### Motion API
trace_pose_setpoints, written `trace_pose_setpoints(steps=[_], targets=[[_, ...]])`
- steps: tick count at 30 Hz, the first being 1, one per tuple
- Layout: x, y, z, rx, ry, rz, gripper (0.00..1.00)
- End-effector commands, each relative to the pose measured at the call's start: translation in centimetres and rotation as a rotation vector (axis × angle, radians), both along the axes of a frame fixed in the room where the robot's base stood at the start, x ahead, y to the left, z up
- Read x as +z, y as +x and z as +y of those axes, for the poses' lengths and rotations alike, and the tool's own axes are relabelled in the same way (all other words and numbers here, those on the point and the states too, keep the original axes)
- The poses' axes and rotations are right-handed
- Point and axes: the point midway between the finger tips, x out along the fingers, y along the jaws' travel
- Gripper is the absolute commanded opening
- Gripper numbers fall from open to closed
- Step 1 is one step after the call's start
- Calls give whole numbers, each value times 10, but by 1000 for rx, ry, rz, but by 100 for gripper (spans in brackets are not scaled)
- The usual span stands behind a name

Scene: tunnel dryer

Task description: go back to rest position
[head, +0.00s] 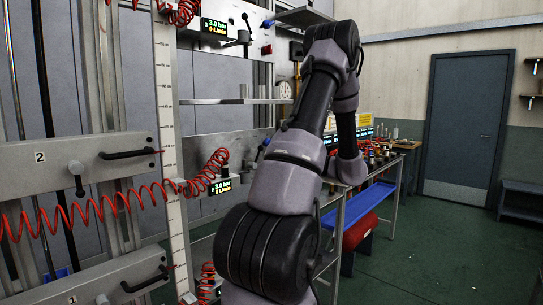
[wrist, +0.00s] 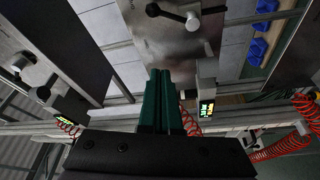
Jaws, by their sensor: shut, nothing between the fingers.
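My gripper (wrist: 160,76) shows in the wrist view as two green fingers side by side, pressed together with nothing between them. It points toward a grey metal panel (wrist: 178,42) with a black handle; I cannot tell how far away the panel is. In the head view my arm reaches up and forward through the middle of the picture. My gripper is not visible there.
Numbered grey drawers (head: 75,160) with black handles stand at the left, beside a white ruler post (head: 168,120) and coiled red hoses (head: 110,205). A workbench (head: 372,180) with small items stands beyond my arm. Green floor (head: 430,245) is open at the right, before a door (head: 465,125).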

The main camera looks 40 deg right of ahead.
Motion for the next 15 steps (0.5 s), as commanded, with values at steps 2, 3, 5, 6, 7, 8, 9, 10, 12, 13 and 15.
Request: trace_pose_setpoints(steps=[2,3,5,6,7,8,9,10,12,13,15], targets=[[-1,-6,-3,-1,0,0,0],[-2,-8,-3,0,0,-1,0],[-2,-9,-4,1,0,0,0],[-2,-10,-4,1,0,0,0],[-2,-10,-4,1,0,0,0],[-2,-10,-4,1,0,0,0],[-2,-10,-4,1,0,0,0],[-2,-10,-4,1,0,0,0],[-2,-10,-4,1,0,0,0],[-2,-10,-4,1,0,0,0],[-2,-10,-4,1,0,0,0]])
